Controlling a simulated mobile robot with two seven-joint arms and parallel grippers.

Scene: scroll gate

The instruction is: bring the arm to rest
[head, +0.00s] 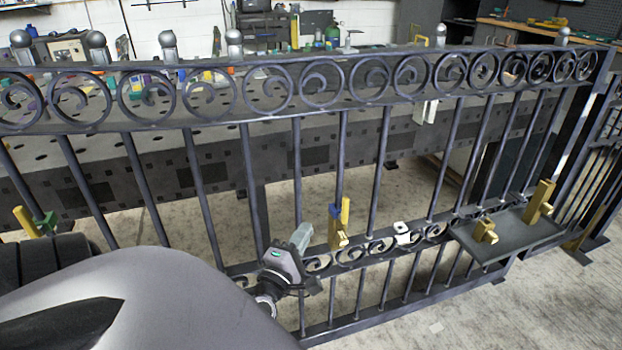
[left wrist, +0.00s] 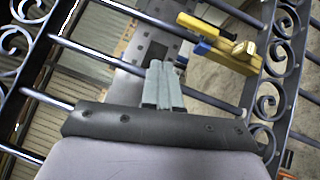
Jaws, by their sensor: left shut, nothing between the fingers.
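The dark metal scroll gate (head: 385,150) spans the head view, with a row of rings along its top rail and smaller scrolls along its lower rail. My left gripper (head: 301,238) is in front of the gate's lower part, just left of a yellow and blue clamp (head: 340,225). In the left wrist view its grey fingers (left wrist: 163,85) are together with nothing between them, pointing toward the gate bars. The clamp (left wrist: 218,45) is up and to the right of the fingers, apart from them. I cannot tell whether the gripper touches a bar. My right gripper is not in view.
A dark shelf (head: 505,238) with brass-coloured blocks is on the gate's lower right. A small white piece (head: 402,234) sits by the lower scrolls. Behind the gate is a long perforated workbench (head: 215,165). Bare concrete floor (head: 560,310) shows at lower right.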

